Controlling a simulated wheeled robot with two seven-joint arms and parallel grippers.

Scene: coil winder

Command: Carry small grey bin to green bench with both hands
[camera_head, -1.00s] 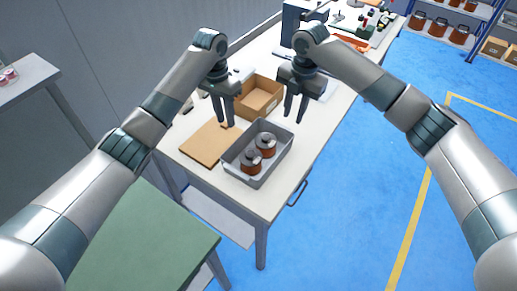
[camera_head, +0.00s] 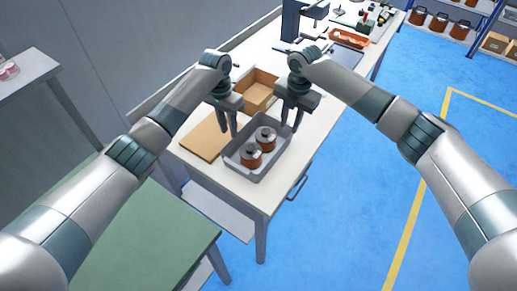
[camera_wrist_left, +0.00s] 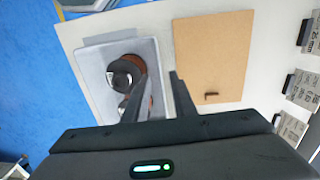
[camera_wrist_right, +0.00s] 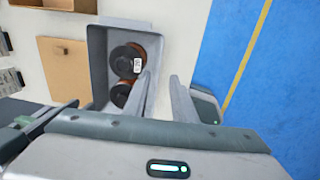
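The small grey bin (camera_head: 240,170) stands on the white table, with two copper-and-dark coils (camera_head: 251,158) in it. My left gripper (camera_head: 229,134) is open, fingers pointing down at the bin's left far side. In the left wrist view its fingers are apart near one wall of the bin (camera_wrist_left: 92,68). My right gripper (camera_head: 289,119) is open at the bin's right far side. In the right wrist view its fingers are apart near the opposite wall of the bin (camera_wrist_right: 98,62). I cannot tell whether either touches the rim. The green bench (camera_head: 140,245) is at the lower left.
A brown board (camera_head: 203,140) lies left of the bin, and an open cardboard box (camera_head: 258,93) stands behind it. The white table (camera_head: 318,123) has tools and an orange tray (camera_head: 352,35) farther back. Blue floor (camera_head: 350,190) is open on the right.

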